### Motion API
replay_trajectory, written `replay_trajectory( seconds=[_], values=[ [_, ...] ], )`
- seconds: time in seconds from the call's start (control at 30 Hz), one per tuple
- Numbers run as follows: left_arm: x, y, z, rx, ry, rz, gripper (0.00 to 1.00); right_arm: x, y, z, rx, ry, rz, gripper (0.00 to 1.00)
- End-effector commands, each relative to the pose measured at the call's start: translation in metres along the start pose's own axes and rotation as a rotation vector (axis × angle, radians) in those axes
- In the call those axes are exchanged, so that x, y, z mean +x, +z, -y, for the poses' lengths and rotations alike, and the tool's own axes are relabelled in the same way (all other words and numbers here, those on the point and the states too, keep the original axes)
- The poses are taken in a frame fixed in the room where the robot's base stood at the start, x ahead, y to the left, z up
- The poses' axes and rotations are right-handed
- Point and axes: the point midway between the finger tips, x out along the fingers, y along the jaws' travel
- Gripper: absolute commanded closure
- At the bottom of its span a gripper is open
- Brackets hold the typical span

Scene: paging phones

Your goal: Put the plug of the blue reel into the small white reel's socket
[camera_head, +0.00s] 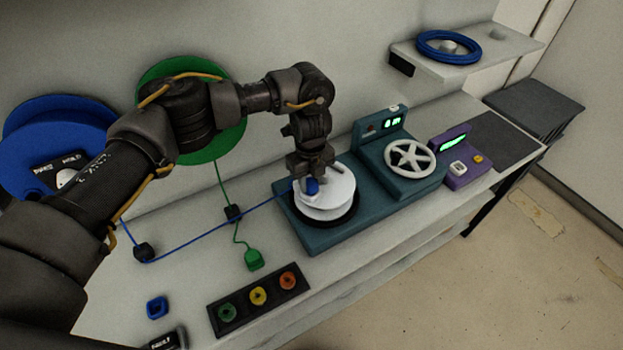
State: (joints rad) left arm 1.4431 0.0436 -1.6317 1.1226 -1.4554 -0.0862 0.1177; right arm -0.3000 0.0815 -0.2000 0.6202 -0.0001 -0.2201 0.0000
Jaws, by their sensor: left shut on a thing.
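The blue reel (58,112) is on the wall at the left, partly behind my left arm. Its thin blue cable (215,227) runs past a black block on the table to the blue plug (312,187). My left gripper (313,182) is shut on the blue plug, pointing down at the small white reel (328,207). The white reel lies flat on a black ring on the teal base. The plug is at the back left part of the reel's top. The gripper hides the socket, so I cannot tell whether the plug is in it. My right gripper is out of view.
A green reel (221,139) hangs behind my arm; its green plug (254,260) lies on the table. A white handwheel (410,159), a purple box (461,167) and a button panel (258,299) stand around. A blue ring (448,48) lies on the shelf.

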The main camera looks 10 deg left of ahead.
Motion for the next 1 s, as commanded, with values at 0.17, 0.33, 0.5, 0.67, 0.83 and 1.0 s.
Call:
replay_trajectory(
  seconds=[0.17, 0.33, 0.5, 0.67, 0.83, 1.0],
  values=[
    [-0.0005, -0.0001, 0.0001, 0.000, 0.000, 0.000, 0.84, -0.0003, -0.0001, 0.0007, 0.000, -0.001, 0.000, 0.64],
    [-0.0005, 0.0000, 0.0001, 0.000, 0.000, 0.000, 0.56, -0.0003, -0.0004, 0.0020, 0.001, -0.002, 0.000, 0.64],
    [-0.0005, 0.0000, 0.0001, 0.000, 0.000, 0.000, 0.42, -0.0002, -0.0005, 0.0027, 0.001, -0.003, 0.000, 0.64],
    [-0.0004, 0.0000, 0.0001, 0.000, 0.000, 0.000, 0.39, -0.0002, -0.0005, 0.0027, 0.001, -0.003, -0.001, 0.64],
    [-0.0004, 0.0000, 0.0001, 0.000, 0.000, 0.000, 0.24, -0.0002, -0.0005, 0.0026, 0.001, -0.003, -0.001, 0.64],
    [-0.0006, 0.0001, 0.0002, 0.000, -0.001, 0.000, 0.24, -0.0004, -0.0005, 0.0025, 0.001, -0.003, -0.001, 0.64]
  ],
)
